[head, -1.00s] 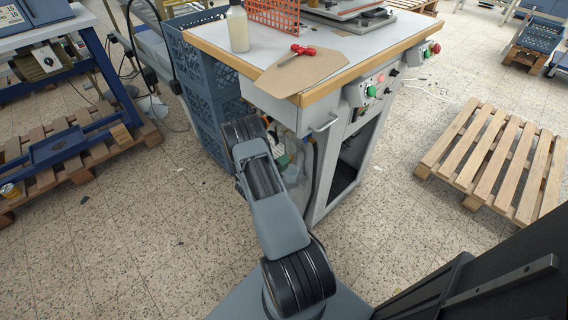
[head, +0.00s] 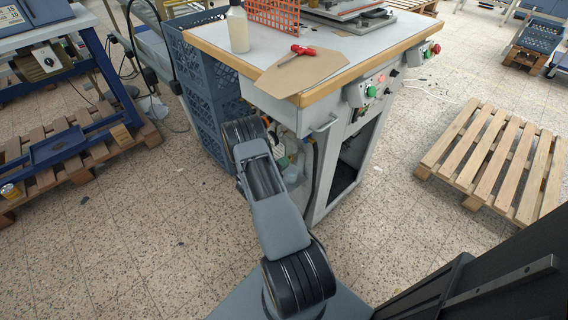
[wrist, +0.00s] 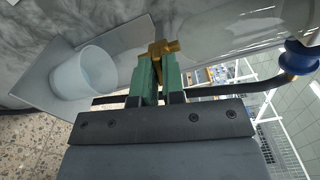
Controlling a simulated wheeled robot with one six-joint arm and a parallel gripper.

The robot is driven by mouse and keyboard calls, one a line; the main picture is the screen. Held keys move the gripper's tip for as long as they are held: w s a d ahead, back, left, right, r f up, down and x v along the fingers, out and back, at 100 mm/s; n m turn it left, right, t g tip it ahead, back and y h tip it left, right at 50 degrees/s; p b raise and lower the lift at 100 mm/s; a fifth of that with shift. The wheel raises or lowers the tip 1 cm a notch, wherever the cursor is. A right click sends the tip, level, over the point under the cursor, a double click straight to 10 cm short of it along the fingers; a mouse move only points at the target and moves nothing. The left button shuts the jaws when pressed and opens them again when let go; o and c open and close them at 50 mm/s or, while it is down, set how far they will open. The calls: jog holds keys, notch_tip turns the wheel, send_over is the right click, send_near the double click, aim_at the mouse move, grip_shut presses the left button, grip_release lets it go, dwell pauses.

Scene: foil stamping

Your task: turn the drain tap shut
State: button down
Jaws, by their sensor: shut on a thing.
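The drain tap (wrist: 163,47) is a small brass fitting in the wrist view, at the upper middle. My gripper (wrist: 157,70) has green fingertips closed on the tap's handle. Part of the brass shows above and beside the fingertips; the part between them is hidden. In the head view my arm reaches down beside the machine, and neither the gripper nor the tap can be made out there.
A translucent cup (wrist: 84,73) stands on a grey surface left of my gripper. A hose with a blue fitting (wrist: 299,57) runs at right. Blue crates (head: 205,90) and the worktable (head: 330,85) flank my arm. A wooden pallet (head: 500,160) lies on the floor at right.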

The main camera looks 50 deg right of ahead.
jog(key=shift+m, duration=0.3)
jog(key=shift+a+f+m+b, duration=0.1)
jog(key=shift+m+b, duration=1.65)
jog(key=shift+m, duration=1.95)
jog(key=shift+f+m+b, duration=0.1)
jog(key=shift+m+b, duration=1.65)
jog(key=shift+m, duration=1.95)
jog(key=shift+r, duration=0.1)
jog(key=c, duration=1.2)
grip_release()
jog(key=shift+r, duration=0.1)
jog(key=a, duration=0.4)
jog(key=a+p, duration=0.1)
jog(key=a, duration=0.4)
jog(key=w+a, duration=0.1)
jog(key=a, duration=0.3)
jog(key=shift+a+p, duration=0.35)
jog(key=shift+p, duration=0.05)
